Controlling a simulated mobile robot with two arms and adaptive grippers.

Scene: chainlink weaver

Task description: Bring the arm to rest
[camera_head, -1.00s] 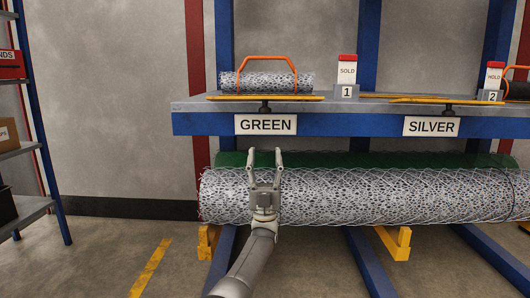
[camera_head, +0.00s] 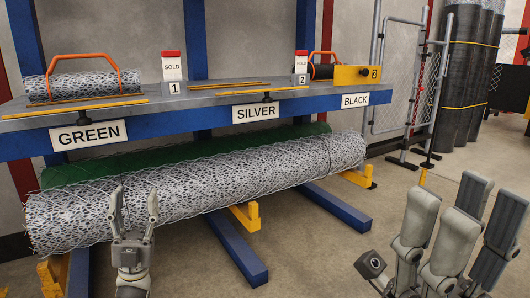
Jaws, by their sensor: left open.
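My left gripper (camera_head: 133,215) is at the lower left with its two fingers pointing up and spread apart. Nothing is visible between them. It stands in front of the left part of a long silver chain-link roll (camera_head: 250,172), overlapping it in the picture; whether it touches cannot be told. My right gripper (camera_head: 455,215) shows large and close at the lower right, its grey finger parts pointing up. Its spread is unclear from this angle, and no held object shows. The rest of the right arm is out of frame.
A green roll (camera_head: 185,155) lies behind the silver one, on yellow supports (camera_head: 246,216) and blue rack legs (camera_head: 237,248). Above is a shelf (camera_head: 200,115) labelled GREEN, SILVER and BLACK. A small mesh roll (camera_head: 85,86) with an orange handle sits there.

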